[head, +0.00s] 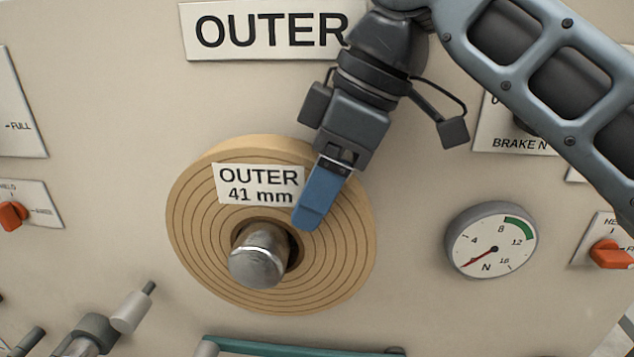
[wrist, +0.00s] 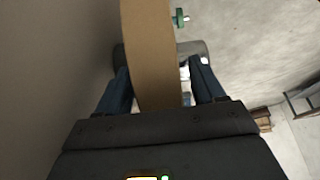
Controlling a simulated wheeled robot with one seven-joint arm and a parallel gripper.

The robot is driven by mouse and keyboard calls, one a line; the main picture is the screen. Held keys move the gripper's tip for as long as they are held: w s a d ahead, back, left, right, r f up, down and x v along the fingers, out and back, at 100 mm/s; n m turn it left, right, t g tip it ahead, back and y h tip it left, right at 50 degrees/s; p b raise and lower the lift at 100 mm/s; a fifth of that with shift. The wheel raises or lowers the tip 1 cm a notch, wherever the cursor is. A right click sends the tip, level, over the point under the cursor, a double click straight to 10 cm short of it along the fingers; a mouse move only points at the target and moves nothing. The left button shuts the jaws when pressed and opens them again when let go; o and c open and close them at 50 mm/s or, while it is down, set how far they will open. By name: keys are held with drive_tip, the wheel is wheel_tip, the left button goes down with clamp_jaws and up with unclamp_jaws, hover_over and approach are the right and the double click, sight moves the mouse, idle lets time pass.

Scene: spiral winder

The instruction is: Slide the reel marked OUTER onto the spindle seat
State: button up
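The tan reel (head: 200,250), labelled OUTER 41 mm, is around the metal spindle (head: 258,258), whose rounded end sticks out through the reel's hole. My gripper (head: 318,205) is at the reel's upper right rim, with one blue finger in front of its face; the other finger is hidden there. In the wrist view the reel's edge (wrist: 150,55) lies between my two fingers (wrist: 160,90). A gap shows between the right finger and the reel, so the gripper looks open around the rim. How deep the reel sits is hard to tell.
A sign OUTER (head: 265,30) is on the panel above the reel. A round gauge (head: 492,240) is right of it, with an orange switch (head: 610,254) beyond. A grey lever or roller (head: 130,312) and a teal bar (head: 300,347) stand below.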

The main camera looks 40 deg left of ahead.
drive_tip(key=shift+o, duration=0.3)
drive_tip(key=shift+f, duration=0.15)
drive_tip(key=shift+b+v, duration=0.4)
drive_tip(key=shift+v, duration=3.6)
